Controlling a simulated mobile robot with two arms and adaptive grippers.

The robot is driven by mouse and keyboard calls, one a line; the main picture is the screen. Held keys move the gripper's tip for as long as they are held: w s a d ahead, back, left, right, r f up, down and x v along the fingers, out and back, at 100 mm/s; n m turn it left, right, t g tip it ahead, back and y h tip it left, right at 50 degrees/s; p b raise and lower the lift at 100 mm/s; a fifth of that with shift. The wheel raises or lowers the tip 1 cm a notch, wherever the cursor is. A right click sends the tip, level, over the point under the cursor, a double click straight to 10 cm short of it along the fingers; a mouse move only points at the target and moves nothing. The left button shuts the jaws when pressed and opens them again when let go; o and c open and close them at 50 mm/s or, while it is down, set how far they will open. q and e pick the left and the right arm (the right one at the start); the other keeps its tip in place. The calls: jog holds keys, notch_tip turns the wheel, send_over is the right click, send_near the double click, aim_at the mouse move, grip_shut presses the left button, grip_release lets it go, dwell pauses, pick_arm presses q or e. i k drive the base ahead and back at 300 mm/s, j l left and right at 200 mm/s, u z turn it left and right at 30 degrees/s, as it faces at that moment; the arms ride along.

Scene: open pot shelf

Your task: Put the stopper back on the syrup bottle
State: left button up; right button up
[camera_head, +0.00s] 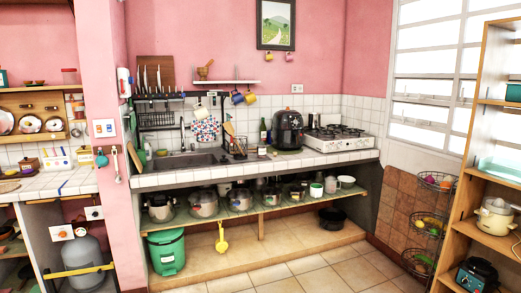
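Neither of my grippers shows in the head view. A small dark green bottle (263,131) stands upright on the tiled counter (330,157), left of the black air fryer. It is too small to tell whether it is the syrup bottle or whether its mouth is open. I cannot make out a stopper anywhere.
A sink (188,160) is set in the counter's left part. A black air fryer (288,130) and a white stove (337,138) stand to the right. Pots line the open shelf (262,208) below. A wooden rack (462,205) stands at right. The floor (320,270) in front is clear.

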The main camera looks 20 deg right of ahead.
aim_at(262, 145)
jog(key=i+l+z, duration=0.1)
jog(key=i+l, duration=0.45)
jog(key=i+l+z, duration=0.15)
jog(key=i+l, duration=0.35)
jog(key=i+l+z, duration=0.1)
jog(key=i+l, duration=0.35)
jog(key=i, duration=0.2)
jog(key=i+l+z, duration=0.15)
jog(key=i+l, duration=0.25)
jog(key=i, duration=0.2)
